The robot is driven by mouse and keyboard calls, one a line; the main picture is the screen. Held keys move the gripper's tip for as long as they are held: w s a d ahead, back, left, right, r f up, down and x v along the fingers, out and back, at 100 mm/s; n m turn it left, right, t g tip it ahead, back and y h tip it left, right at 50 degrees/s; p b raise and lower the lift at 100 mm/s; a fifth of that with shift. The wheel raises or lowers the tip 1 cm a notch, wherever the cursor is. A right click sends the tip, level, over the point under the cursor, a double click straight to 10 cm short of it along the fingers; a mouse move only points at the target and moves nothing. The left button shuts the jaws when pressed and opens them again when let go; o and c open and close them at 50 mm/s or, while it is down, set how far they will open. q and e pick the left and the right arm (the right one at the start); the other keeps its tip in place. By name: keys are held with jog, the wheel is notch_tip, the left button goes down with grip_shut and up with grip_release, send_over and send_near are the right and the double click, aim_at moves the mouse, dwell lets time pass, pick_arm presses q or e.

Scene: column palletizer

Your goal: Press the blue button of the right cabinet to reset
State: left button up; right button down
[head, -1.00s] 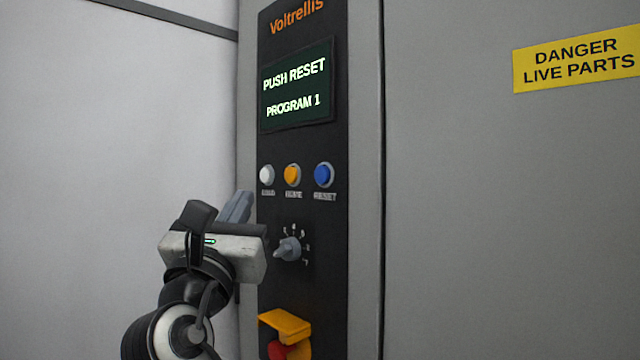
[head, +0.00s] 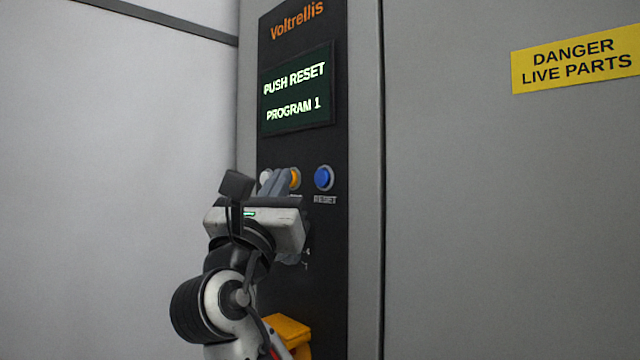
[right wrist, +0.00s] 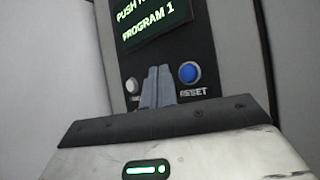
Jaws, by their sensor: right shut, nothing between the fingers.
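The blue button (head: 324,178) sits at the right end of a row on the black control panel (head: 334,240) of the grey cabinet, with a RESET label below it. It also shows in the right wrist view (right wrist: 190,73). My right gripper (head: 275,180) is shut and empty. In the head view its fingertips are left of the blue button, over the white and orange buttons. In the right wrist view the fingers (right wrist: 158,85) point up at the panel, left of the blue button, and hide the orange one. My left gripper is out of view.
The white button (head: 265,177) and orange button (head: 295,178) are partly covered by my fingers. The screen (head: 297,89) above reads PUSH RESET, PROGRAM 1. My gripper mostly hides the rotary knob. A yellow guard (head: 290,332) is below. A yellow danger sign (head: 575,60) is at right.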

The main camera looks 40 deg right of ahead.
aim_at(322, 178)
jog(key=d, duration=0.4)
jog(key=shift+w+d, duration=0.1)
jog(key=shift+w, duration=0.05)
dwell(0.9)
dwell(0.8)
jog(key=shift+p, duration=0.35)
jog(key=shift+d, duration=0.45)
